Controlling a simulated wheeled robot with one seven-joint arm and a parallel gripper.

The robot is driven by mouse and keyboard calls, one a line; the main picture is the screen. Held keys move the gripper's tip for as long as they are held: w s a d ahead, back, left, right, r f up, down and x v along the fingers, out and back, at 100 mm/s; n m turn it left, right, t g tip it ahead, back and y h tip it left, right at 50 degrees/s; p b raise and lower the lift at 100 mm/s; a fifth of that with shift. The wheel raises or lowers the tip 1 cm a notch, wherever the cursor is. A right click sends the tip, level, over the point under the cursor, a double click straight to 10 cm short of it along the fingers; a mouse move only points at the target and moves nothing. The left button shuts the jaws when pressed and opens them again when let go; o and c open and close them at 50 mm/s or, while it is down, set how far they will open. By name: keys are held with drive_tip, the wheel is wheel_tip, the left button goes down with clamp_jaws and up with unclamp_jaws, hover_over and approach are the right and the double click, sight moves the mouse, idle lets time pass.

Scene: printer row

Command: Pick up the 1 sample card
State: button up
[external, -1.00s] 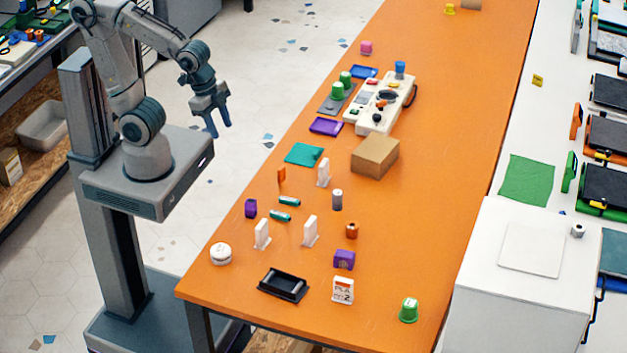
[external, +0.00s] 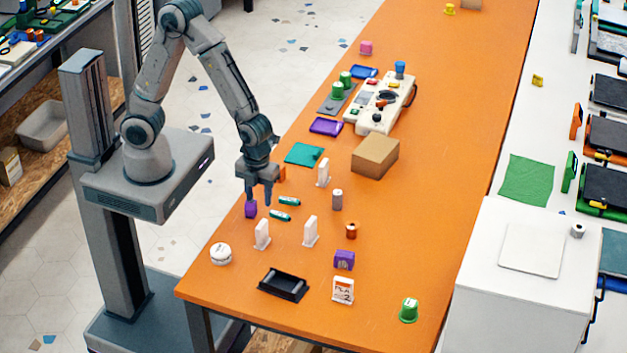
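A white upright card (external: 343,291) with an orange band, reading "PLA" and "2", stands near the front edge of the orange table. I see no card with a readable 1. White upright pieces on small feet stand mid-table: one at front left (external: 262,235), one to its right (external: 310,231), one farther back (external: 323,173); any marks on them are too small to read. My gripper (external: 259,197) points down over the table's left side, fingers apart and nothing visible between them. It partly hides a small orange piece (external: 282,174).
A cardboard box (external: 375,156) stands farther back.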

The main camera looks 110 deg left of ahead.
sight(261, 224)
wheel_tip(261, 224, down, 8)
drive_tip(key=shift+r, duration=0.25)
drive_tip(key=shift+w+d+f+p, duration=0.1)
drive_tip(key=shift+w+f+p, duration=0.1)
drive_tip(key=shift+f, duration=1.1)
drive_tip(key=shift+w+d+f+p, duration=0.1)
drive_tip(key=shift+f+p, duration=0.05)
drive_tip(key=shift+f, duration=1.15)
clamp_jaws()
